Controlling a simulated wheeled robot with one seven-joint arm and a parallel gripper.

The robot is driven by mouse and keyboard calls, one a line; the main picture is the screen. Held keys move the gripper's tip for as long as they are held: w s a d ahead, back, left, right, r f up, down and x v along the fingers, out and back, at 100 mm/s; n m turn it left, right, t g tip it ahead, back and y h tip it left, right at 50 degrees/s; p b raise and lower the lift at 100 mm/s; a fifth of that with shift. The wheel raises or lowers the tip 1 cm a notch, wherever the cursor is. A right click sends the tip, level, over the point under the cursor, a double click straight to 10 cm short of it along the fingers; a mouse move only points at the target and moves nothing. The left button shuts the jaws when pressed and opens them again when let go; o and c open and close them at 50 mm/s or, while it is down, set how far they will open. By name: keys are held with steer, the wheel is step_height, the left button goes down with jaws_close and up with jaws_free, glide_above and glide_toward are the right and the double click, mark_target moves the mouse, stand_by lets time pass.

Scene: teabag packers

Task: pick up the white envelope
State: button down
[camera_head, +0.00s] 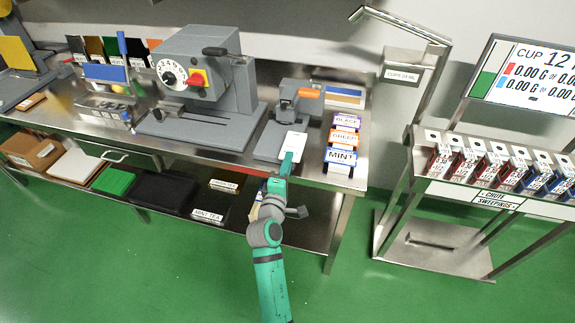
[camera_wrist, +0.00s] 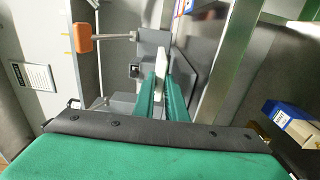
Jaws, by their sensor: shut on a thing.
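The white envelope (camera_head: 293,142) stands up at the tip of my gripper (camera_head: 286,164), above the front of the small grey machine with the orange handle. In the wrist view, the pale envelope (camera_wrist: 161,66) shows between the two green fingers of my gripper (camera_wrist: 162,82). The fingers are shut on it. My fingers hide its lower part in the head view.
The small grey machine (camera_head: 268,140) with its orange handle (camera_head: 309,93) stands close behind and left. Labelled tea boxes (camera_head: 341,157) stand to the right on the steel bench. A large grey machine (camera_head: 193,128) is further left. The green floor in front is clear.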

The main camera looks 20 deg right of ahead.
steer(key=s+a+r, duration=0.5)
steer(key=s+a, duration=0.2)
steer(key=s, duration=0.4)
steer(key=shift+s+a, duration=0.4)
